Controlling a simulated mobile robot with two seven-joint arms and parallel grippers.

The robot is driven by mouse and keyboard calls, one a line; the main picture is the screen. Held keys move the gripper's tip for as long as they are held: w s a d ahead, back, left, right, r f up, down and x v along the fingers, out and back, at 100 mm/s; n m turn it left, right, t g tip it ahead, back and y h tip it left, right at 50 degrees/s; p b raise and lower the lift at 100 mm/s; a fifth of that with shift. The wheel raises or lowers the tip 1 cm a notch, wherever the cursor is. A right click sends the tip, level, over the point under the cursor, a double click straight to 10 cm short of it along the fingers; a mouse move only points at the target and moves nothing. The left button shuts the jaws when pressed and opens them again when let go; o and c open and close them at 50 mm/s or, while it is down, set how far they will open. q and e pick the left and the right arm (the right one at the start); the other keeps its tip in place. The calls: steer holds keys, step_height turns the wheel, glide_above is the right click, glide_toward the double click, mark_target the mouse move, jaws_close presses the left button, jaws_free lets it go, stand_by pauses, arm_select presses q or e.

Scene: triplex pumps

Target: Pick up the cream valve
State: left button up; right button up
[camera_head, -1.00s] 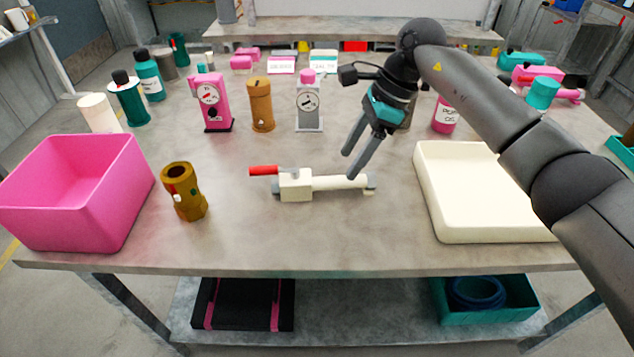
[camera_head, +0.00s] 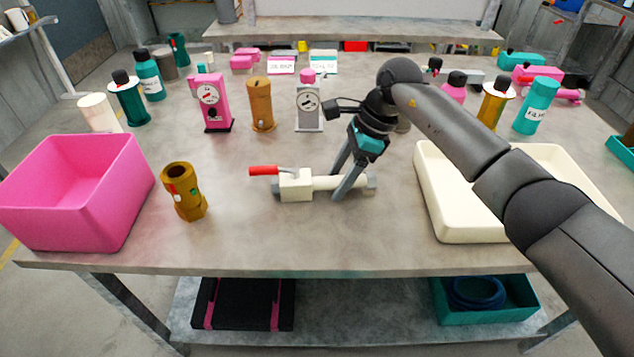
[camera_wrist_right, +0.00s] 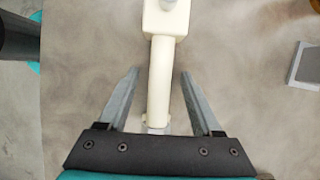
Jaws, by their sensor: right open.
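The cream valve (camera_head: 297,186) lies on the table in front of me, with a red lever (camera_head: 263,171) at its left and a long pipe reaching right to a grey end. In the right wrist view the cream valve (camera_wrist_right: 161,85) runs between the two open fingers of my right gripper (camera_wrist_right: 158,82), with a gap on each side, wider on the left. The valve's red lever does not show there. My left gripper is not in view.
A brass fitting (camera_head: 184,192) stands left of the valve, beside a pink bin (camera_head: 75,200). A cream tray (camera_head: 430,215) is at the right, partly behind my arm. Pink, brown and grey upright items stand behind. The table in front of the valve is clear.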

steer(key=shift+f, duration=0.2)
steer(key=shift+c, duration=0.3)
jaws_close()
stand_by(0.4)
stand_by(0.9)
